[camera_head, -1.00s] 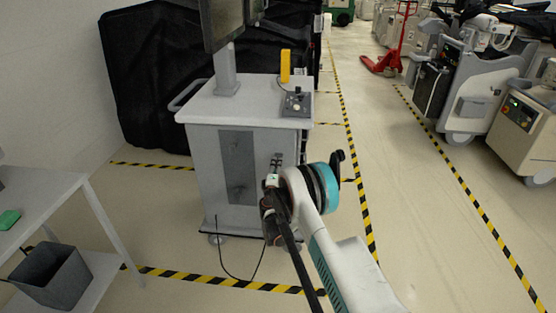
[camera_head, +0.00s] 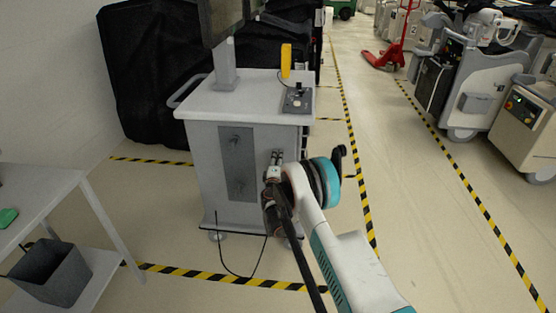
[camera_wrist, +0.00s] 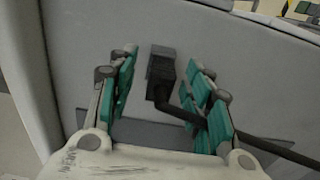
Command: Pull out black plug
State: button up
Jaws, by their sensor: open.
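The black plug (camera_wrist: 160,72) sits on the grey panel of the cart, and its black cable (camera_wrist: 185,114) bends away to the lower right in the wrist view. My gripper (camera_wrist: 160,80) is open, with its teal finger pads on the left and right of the plug and a gap showing on each side. In the head view my gripper (camera_head: 274,165) is at the right part of the cart's front (camera_head: 205,165). The plug cannot be made out there behind my gripper and arm.
A monitor stands on the cart top, with a joystick box (camera_head: 298,100) and yellow handle (camera_head: 286,61). A table (camera_head: 55,180) with a grey bin (camera_head: 55,272) is at left. Other carts (camera_head: 525,125) stand at right beyond open floor.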

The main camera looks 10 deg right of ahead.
jog(key=shift+c, duration=0.2)
grip_shut()
jog(key=shift+s, duration=0.15)
jog(key=shift+v, duration=2.9)
